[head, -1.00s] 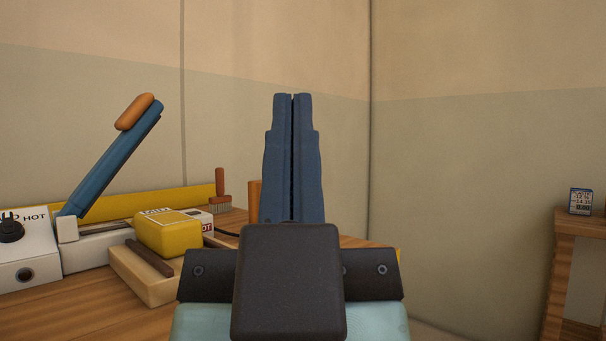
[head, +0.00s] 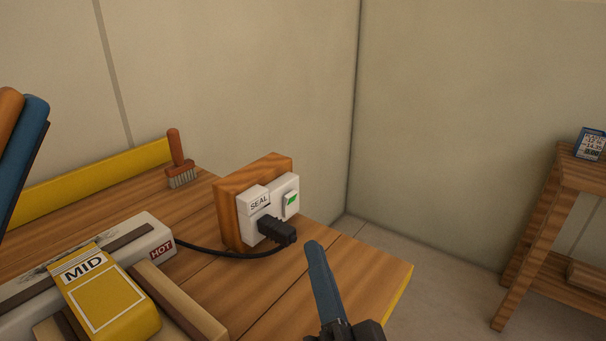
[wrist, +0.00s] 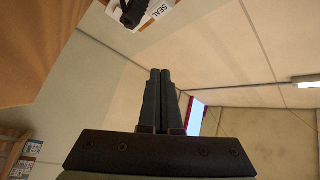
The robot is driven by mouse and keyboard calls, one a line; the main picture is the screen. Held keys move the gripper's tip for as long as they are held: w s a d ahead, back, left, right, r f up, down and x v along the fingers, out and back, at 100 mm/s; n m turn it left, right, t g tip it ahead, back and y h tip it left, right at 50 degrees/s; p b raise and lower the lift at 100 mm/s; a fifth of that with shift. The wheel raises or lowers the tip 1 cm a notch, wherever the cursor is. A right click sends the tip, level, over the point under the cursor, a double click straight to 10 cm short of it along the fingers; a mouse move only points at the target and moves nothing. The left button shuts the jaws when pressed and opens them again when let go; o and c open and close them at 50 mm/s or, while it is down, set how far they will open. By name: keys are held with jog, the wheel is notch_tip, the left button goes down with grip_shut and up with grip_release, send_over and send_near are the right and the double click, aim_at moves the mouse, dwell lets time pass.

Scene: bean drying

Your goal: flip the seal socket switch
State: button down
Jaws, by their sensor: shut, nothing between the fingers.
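The seal socket (head: 249,222) is a white plate labelled SEAL on an orange wooden block (head: 232,222), standing on the workbench in the head view. A black plug (head: 278,231) sits in it, with a cable running left. The switch (head: 291,202), a small white rocker with a green mark, is on the right of the plate. My gripper (head: 315,250) is shut and empty, to the right of the plug and below the switch, apart from both in the picture. In the wrist view, my gripper (wrist: 160,72) points up, and part of the socket (wrist: 166,5) shows at the top edge.
A sealer (head: 150,232) marked HOT and a yellow MID packet (head: 108,300) lie at the lower left. A brush (head: 180,160) stands at the back. The workbench (head: 375,272) ends just right of my gripper. A wooden shelf (head: 540,215) stands far right.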

jog(key=s+d+f+m+p, duration=0.1)
jog(key=s+f+m, duration=0.1)
jog(key=m, duration=0.1)
jog(key=s+d+f+m+g+h+p, duration=0.1)
jog(key=s+f+m+p, duration=0.1)
jog(key=m, duration=0.1)
jog(key=s+d+f+m+h+p, duration=0.1)
jog(key=s+d+f+m+p, duration=0.1)
jog(key=f+m, duration=0.1)
jog(key=shift+s, duration=0.2)
jog(key=shift+w+a+r+p, duration=0.1)
jog(key=shift+w+r+p, duration=0.05)
jog(key=shift+w+p, duration=0.3)
jog(key=p, duration=0.4)
send_near(291, 204)
jog(key=w+d, duration=0.1)
jog(key=w, duration=0.1)
jog(key=w+d+r, duration=0.1)
jog(key=w+d, duration=0.1)
jog(key=shift+w+d, duration=0.2)
jog(key=shift+d, duration=0.15)
jog(key=w+a, duration=0.2)
jog(key=shift+w+a+r, duration=0.2)
jog(key=shift+a+r, duration=0.05)
jog(key=shift+r, duration=0.05)
jog(key=shift+w+a, duration=0.25)
jog(key=shift+a, duration=0.1)
jog(key=shift+r+p, duration=0.1)
jog(key=shift+p, duration=0.25)
